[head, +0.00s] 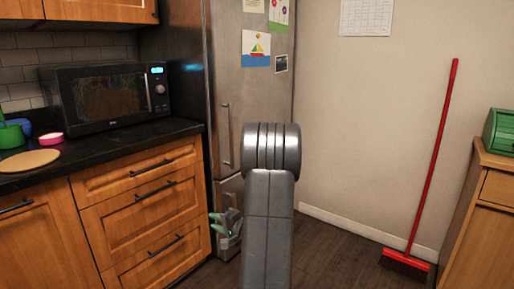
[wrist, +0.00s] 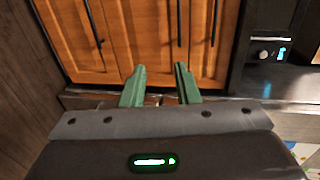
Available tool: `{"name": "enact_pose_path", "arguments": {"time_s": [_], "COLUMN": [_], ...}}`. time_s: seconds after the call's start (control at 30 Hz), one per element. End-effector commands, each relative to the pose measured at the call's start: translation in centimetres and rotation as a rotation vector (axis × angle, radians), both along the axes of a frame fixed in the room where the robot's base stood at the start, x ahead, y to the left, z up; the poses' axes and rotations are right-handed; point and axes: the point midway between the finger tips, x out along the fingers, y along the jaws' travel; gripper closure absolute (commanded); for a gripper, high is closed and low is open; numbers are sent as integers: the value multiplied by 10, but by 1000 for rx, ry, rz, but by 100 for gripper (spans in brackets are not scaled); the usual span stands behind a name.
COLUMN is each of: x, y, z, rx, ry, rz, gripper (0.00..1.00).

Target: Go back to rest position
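My gripper (head: 217,223) shows low in the middle of the head view, partly hidden behind my grey arm, in front of the fridge's lower part. Its green fingers also show in the wrist view (wrist: 160,74). They stand apart with a clear gap, and nothing is between them. Wooden cabinet fronts with dark handles lie beyond the fingers in the wrist view.
Wooden drawers (head: 140,207) under a black counter stand left, with a microwave (head: 100,95) on top. The steel fridge (head: 226,60) stands behind my arm. A red broom (head: 436,150) leans against the right wall near a wooden cabinet (head: 484,225). Floor between is clear.

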Motion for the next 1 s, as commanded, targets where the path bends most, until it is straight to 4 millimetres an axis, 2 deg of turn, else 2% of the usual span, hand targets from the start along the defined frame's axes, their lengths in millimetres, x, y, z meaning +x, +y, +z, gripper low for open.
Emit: {"name": "enact_pose_path", "arguments": {"time_s": [0.2,0.4,1.0], "x": [-23,-35,-43], "y": [-31,-45,-47], "z": [9,12,18], "rx": [1,1,1], "ry": [0,0,8], "rz": [-3,-1,10], "gripper": [72,72,72]}}
